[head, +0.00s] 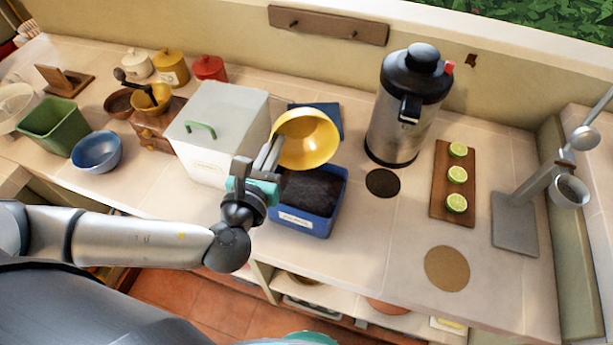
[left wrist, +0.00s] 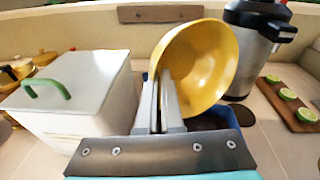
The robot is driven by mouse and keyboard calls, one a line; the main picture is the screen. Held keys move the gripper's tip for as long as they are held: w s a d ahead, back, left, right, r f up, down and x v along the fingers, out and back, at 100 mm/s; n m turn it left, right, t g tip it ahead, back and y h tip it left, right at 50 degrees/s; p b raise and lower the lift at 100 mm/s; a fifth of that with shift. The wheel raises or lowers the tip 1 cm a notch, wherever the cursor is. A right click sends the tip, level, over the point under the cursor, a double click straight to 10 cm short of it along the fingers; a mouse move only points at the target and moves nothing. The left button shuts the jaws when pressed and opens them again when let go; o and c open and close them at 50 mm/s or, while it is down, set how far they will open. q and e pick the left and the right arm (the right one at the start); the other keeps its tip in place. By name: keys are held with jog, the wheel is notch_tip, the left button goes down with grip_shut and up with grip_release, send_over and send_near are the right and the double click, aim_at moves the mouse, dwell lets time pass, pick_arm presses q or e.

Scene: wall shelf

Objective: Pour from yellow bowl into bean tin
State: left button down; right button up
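The yellow bowl (head: 311,152) is in the grip of my left gripper (head: 270,155), which is shut on its near left side. The bowl is raised above a blue open tin (head: 301,222) with a pale label and dark fill, which looks like the bean tin. In the left wrist view the bowl (left wrist: 212,60) is tilted, its mouth turned toward the right, and the left gripper (left wrist: 160,90) pinches its wall. I see no stream falling from it. The bowl hides the tin's back part. My right gripper is not in view.
A white lidded box (head: 222,135) with a green handle stands close left of the tin. A steel urn (head: 408,105) stands at the back right, behind a dark round mat (head: 382,183). A board (head: 440,190) with lime halves lies further right. The front right counter is mostly clear.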

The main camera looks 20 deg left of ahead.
pick_arm(q)
jog(key=shift+w+a+r+n+g+p, duration=0.15)
jog(key=shift+w+a+g+p, duration=0.25)
jog(key=shift+p, duration=0.55)
jog(key=shift+w+a+n+g+p, duration=0.15)
jog(key=shift+w+g+p, duration=0.15)
jog(key=shift+w+p, duration=0.5)
jog(key=g+p, duration=0.1)
jog(key=p, duration=0.1)
jog(key=w+f+g+h+p, duration=0.1)
jog(key=g+p, duration=0.1)
jog(key=p, duration=0.1)
jog(key=shift+w+a+f+n, duration=0.15)
jog(key=shift+a+n, duration=0.1)
jog(key=shift+n, duration=0.15)
jog(key=w+a+g+h+b, duration=0.1)
jog(key=w+g, duration=0.1)
jog(key=g, duration=0.1)
jog(key=w+a+n+g+h+b, duration=0.1)
jog(key=w+g+b, duration=0.1)
jog(key=w+g, duration=0.1)
jog(key=w+a+r+n+g+h+b, duration=0.1)
jog(key=w+a+g, duration=0.1)
jog(key=w+g, duration=0.1)
jog(key=shift+w+a+h, duration=0.1)
jog(key=shift+w+h, duration=0.15)
jog(key=shift+h, duration=0.05)
jog(key=shift+w+r+n+g+b, duration=0.15)
jog(key=shift+r+n+g+b, duration=0.15)
jog(key=shift+g+b, duration=0.15)
